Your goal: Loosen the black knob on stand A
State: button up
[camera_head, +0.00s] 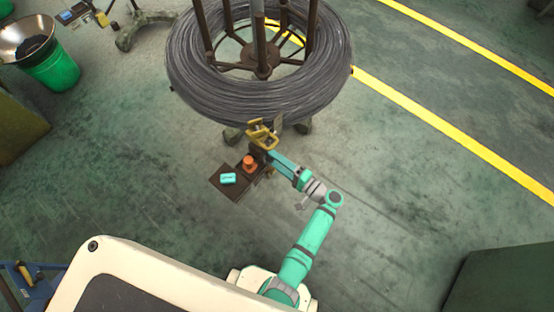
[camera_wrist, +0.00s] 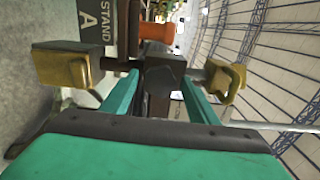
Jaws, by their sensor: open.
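A black, faceted knob (camera_wrist: 163,76) sits at the centre of the wrist view. It is on a dark crossbar between two yellow-brass blocks, the left one (camera_wrist: 66,66) and the right one (camera_wrist: 226,80). A sign reading STAND A (camera_wrist: 90,20) is just behind, at upper left. My gripper (camera_wrist: 160,88) is open, its teal fingers reaching up on either side of the knob. I cannot tell whether they touch it. In the head view my gripper (camera_head: 273,156) reaches the yellow-brass top of the stand (camera_head: 262,133); the knob cannot be made out there.
An orange spool-like part (camera_head: 249,163) and a teal box (camera_head: 228,178) are on a brown plate (camera_head: 234,193) beside the stand. A large wire coil (camera_head: 190,80) on a rack stands just behind. A green bin (camera_head: 55,72) is far left.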

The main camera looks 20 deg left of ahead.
jog(key=v, duration=1)
jog(key=shift+d, duration=0.4)
jog(key=shift+s, duration=0.15)
jog(key=s+a+f+m+h, duration=0.2)
jog(key=s+f+h, duration=0.25)
jog(key=f, duration=0.35)
jog(key=s+d+f+t+h, duration=0.1)
jog(key=s+d+f+h, duration=0.2)
jog(key=s, duration=0.4)
jog(key=s+d+f+h, duration=0.2)
jog(key=s+h, duration=0.4)
jog(key=s, duration=0.1)
jog(key=s+r+n+t+h, duration=0.1)
jog(key=s+r+n+t, duration=0.1)
jog(key=r, duration=1.5)
jog(key=s+d+r+n+t+h, duration=0.1)
jog(key=r+t, duration=0.5)
jog(key=r, duration=1.1)
jog(key=s+n+h, duration=0.1)
jog(key=s+n, duration=0.1)
jog(key=n, duration=0.1)
jog(key=shift+s+d+r, duration=0.25)
jog(key=shift+s+r, duration=0.05)
jog(key=shift+s, duration=0.05)
